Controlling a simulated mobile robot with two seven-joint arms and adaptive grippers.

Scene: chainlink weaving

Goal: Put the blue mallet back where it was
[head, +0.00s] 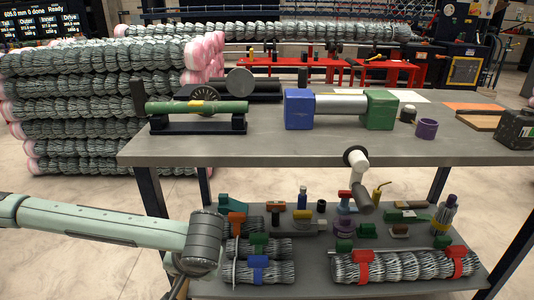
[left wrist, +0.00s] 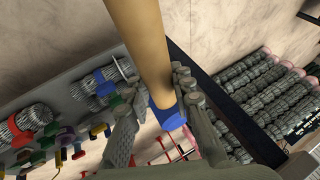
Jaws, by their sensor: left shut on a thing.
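The blue mallet shows in the left wrist view, with a long tan handle (left wrist: 142,45) running down from the top edge to a blue end (left wrist: 171,119). My left gripper (left wrist: 160,88) is shut around the mallet, one finger on each side of it near the blue part. The mallet cannot be made out in the head view. There, my left arm comes in from the left, and its gripper is not clearly visible beyond the dark wrist joint at the bottom. My right gripper is in neither view.
The grey workbench (head: 265,150) carries a green roller (head: 200,107), a blue block (head: 299,110) and a green block (head: 380,110). The lower shelf (head: 315,275) is crowded with mesh rolls and coloured tools. Stacked mesh rolls (head: 85,85) stand at left. A white-and-grey piece (head: 357,160) sticks out before the bench edge.

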